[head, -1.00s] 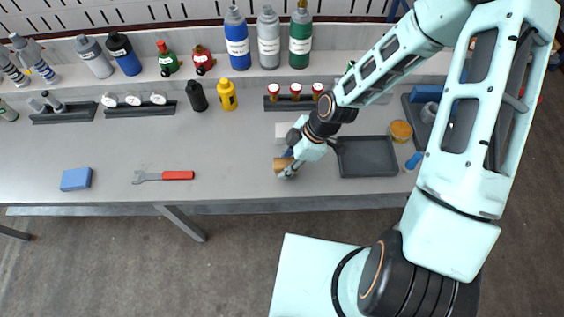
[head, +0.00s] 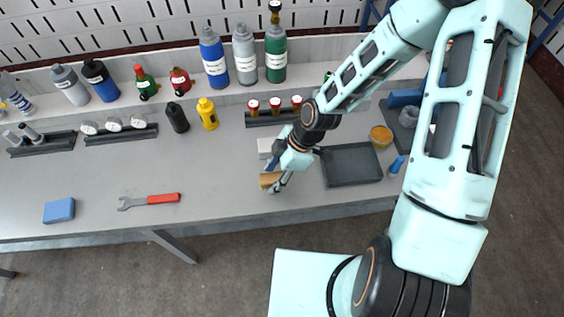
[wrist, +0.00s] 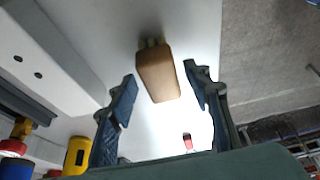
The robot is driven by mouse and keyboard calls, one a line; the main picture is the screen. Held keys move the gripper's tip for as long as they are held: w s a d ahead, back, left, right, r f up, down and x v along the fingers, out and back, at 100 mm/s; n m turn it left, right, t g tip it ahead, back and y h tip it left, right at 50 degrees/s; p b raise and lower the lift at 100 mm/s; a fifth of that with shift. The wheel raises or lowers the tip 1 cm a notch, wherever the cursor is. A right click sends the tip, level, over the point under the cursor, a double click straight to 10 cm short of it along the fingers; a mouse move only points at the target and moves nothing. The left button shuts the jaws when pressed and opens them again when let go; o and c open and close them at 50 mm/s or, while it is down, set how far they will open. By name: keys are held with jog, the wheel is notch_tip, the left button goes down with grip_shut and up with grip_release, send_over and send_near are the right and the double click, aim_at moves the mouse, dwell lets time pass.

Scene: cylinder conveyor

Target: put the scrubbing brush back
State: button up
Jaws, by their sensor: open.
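The scrubbing brush (head: 268,181) has a tan wooden block. It lies on the grey bench near the front edge, left of the dark tray (head: 352,166). In the wrist view the brush (wrist: 158,75) shows as a brown block with short pale bristles at its far end. My gripper (head: 279,180) is right at the brush, partly covering it in the head view. In the wrist view my gripper (wrist: 161,79) is open, with one finger on each side of the block and a visible gap on both sides.
A white block (head: 266,147) stands just behind the gripper. A red-handled wrench (head: 162,198) and blue sponge (head: 59,210) lie to the left. A yellow bottle (head: 208,115) and rack of red-capped vials (head: 274,113) stand behind. Bench between wrench and brush is clear.

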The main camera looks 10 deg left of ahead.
jog(key=s+p+v, duration=0.1)
jog(key=v, duration=0.9)
jog(key=shift+w+r, duration=0.35)
jog(key=shift+w, duration=0.1)
jog(key=shift+d, duration=0.2)
